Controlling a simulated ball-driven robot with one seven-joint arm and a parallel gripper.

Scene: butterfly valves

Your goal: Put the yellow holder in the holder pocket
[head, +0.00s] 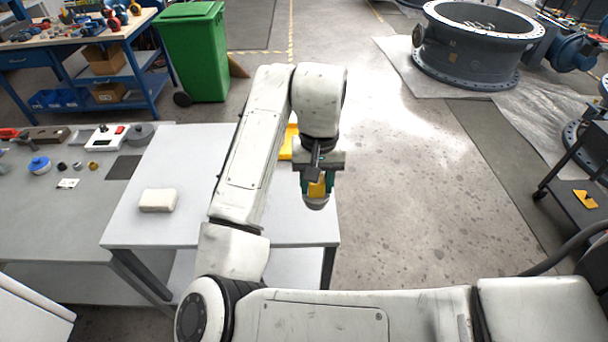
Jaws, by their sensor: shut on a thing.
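My gripper (317,184) points down near the right edge of the white table (190,205). Its teal-edged fingers are shut on a yellow piece, the yellow holder (317,188), which has a rounded grey end below the fingers. The held piece appears raised, but its height over the table or floor is hard to judge. Another yellow object (287,143) shows behind my arm at the table's far right; my arm hides much of it, and I cannot tell whether it has the holder pocket. No pocket opening can be made out.
A pale block (158,200) lies on the white table, whose front and middle are otherwise clear. A grey bench (50,215) with small parts adjoins at left. A green bin (195,50) stands behind. A dark cart at right carries a yellow piece (584,199). Open floor lies between.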

